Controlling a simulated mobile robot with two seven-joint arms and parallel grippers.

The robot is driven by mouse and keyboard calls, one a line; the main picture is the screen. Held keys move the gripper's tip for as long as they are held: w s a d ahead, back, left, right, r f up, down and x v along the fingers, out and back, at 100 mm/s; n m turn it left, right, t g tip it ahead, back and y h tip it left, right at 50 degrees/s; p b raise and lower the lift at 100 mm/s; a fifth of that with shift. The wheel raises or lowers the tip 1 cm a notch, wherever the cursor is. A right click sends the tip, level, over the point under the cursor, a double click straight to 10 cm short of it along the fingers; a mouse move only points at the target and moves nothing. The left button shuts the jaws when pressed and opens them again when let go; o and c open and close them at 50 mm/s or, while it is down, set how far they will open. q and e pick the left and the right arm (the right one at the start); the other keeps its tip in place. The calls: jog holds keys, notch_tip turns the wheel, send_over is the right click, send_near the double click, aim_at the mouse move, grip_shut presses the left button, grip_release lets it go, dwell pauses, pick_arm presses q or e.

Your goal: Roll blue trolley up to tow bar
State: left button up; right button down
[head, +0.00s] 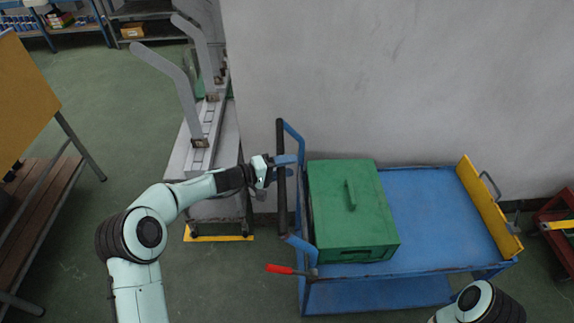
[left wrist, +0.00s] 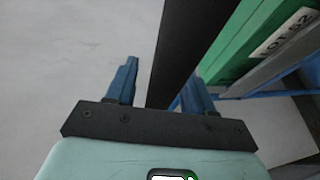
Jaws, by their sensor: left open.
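The blue trolley (head: 430,225) stands by the grey wall, with a black push handle (head: 281,200) on blue posts at its left end. My left gripper (head: 286,168) is at the upper part of this handle. In the left wrist view, the black handle bar (left wrist: 187,50) passes between the open blue fingers (left wrist: 160,88); contact is not clear. A red-tipped lever (head: 281,269) sticks out at the trolley's near left corner. My right arm shows only at the bottom right, its gripper out of frame. I cannot identify a tow bar for certain.
A green lidded box (head: 350,210) rides on the trolley's left half. A yellow end board (head: 488,208) stands at its right end. A red object (head: 556,238) is at the right edge. A grey rack (head: 213,140) stands beyond my left arm.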

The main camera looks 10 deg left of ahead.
pick_arm(q)
jog(key=shift+w+d, duration=0.15)
grip_shut()
jog(key=shift+d, duration=0.15)
